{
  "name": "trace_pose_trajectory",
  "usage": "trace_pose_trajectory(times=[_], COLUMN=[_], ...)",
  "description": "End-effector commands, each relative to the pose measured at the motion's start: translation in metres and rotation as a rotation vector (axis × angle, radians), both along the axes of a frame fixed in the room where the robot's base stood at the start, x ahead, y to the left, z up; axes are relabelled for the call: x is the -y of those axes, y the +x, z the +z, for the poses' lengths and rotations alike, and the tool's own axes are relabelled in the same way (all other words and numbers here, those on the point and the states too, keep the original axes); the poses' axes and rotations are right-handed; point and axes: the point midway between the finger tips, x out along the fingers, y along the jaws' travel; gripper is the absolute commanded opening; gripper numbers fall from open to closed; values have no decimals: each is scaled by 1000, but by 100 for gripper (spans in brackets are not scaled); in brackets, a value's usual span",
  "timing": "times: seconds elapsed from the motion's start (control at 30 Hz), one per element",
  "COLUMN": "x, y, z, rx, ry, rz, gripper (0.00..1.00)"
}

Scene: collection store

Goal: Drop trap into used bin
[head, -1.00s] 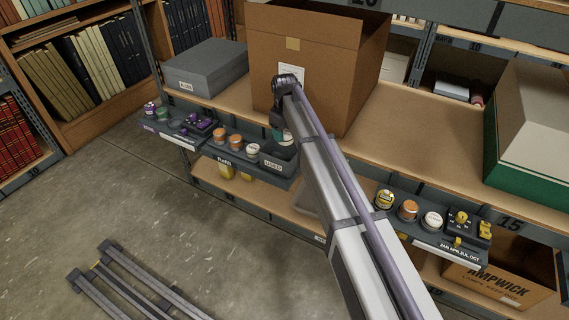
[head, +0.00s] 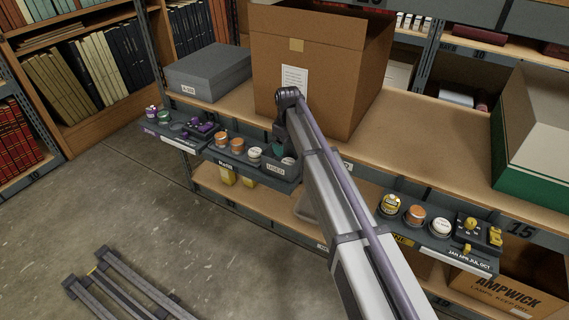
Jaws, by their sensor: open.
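My gripper (head: 279,147) is at the front of the shelf, above the small grey bin labelled USED (head: 277,168). It is open, though its fingers are small and partly hidden by the arm. A teal-green piece (head: 278,150), perhaps the trap, shows at the fingertips, at the bin's opening. I cannot tell whether it touches the fingers or rests in the bin. The bin's inside is mostly hidden. Just left of the bin, orange-lidded and white-topped round pots (head: 221,139) stand in the same dark tray.
A large open cardboard box (head: 325,70) stands behind the gripper, with a grey lidded box (head: 208,72) to its left. A purple-labelled tray (head: 180,124) hangs at left. Another tray with pots and a yellow-black device (head: 470,230) is at right.

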Motion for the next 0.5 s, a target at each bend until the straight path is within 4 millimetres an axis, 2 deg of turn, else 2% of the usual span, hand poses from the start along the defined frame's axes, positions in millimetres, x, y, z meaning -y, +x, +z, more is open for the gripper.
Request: trace_pose_trajectory(times=[0.13, 0.23, 0.5], x=[0, 0, 0], y=[0, 0, 0], z=[5, 20, 86], rx=[0, 0, 0], ry=[0, 0, 0], rz=[0, 0, 0], gripper=[86, 86, 86])
